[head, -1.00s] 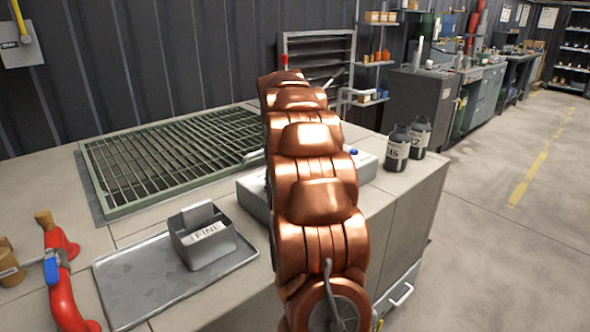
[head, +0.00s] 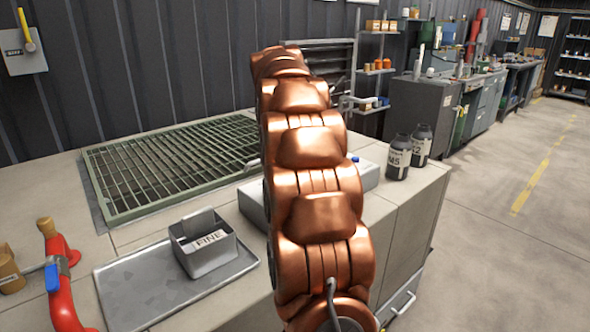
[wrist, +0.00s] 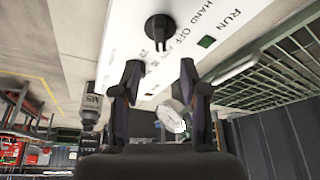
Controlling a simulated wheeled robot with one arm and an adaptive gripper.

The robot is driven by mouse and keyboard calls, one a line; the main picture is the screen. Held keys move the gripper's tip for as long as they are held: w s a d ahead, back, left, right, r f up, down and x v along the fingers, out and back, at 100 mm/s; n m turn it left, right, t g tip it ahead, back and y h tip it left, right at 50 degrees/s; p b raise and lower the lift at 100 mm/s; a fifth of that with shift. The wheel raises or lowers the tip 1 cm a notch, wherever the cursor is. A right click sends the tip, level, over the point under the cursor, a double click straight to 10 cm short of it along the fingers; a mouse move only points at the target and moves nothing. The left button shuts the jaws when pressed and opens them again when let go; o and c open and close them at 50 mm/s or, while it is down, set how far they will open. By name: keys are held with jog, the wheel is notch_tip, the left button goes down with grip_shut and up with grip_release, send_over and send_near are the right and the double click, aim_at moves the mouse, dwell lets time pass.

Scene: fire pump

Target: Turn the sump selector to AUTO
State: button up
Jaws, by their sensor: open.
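The sump selector (wrist: 160,27) is a black round knob with a narrow grip bar, on a white panel (wrist: 118,35) in the wrist view. The words HAND and OFF are printed beside it, with a third label partly hidden; which one it points to I cannot tell. My gripper (wrist: 160,73) is open, its two dark fingers apart, with the knob just beyond and between the fingertips, not visibly touched. In the head view my copper arm hides the gripper and knob; the pale control box (head: 251,205) shows partly behind it.
Dark jars (head: 398,157) stand right of the box. A green grating (head: 165,165), a tray (head: 130,292) with a FINE bin (head: 203,243) and a red pipe (head: 62,285) lie left.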

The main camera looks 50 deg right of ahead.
jog(key=shift+v, duration=1.85)
jog(key=s+a+f+n+g+y, duration=0.1)
jog(key=s+a+f+n, duration=0.15)
jog(key=a, duration=0.55)
jog(key=s+a+f+n+y, duration=0.1)
jog(key=s+a+f+n, duration=0.2)
jog(key=a, duration=0.5)
jog(key=s+a+f+n+g+y, duration=0.1)
jog(key=s+a+f, duration=0.25)
jog(key=a, duration=0.45)
jog(key=s+a+f+n+g, duration=0.1)
jog(key=s+a+f+n, duration=0.15)
jog(key=s+a, duration=0.4)
jog(key=s+a+f+n+g+y, duration=0.15)
jog(key=s+a+f, duration=0.25)
jog(key=s, duration=0.5)
jog(key=s+a+f+n+h, duration=0.1)
jog(key=s+a+f+n, duration=0.3)
jog(key=s, duration=0.4)
notch_tip(320, 180, up, 15)
jog(key=w+m+p, duration=0.1)
jog(key=p, duration=1.3)
jog(key=shift+a+t, duration=0.3)
jog(key=shift+t, duration=0.15)
jog(key=shift+w+r+y, duration=0.1)
jog(key=shift+y, duration=0.15)
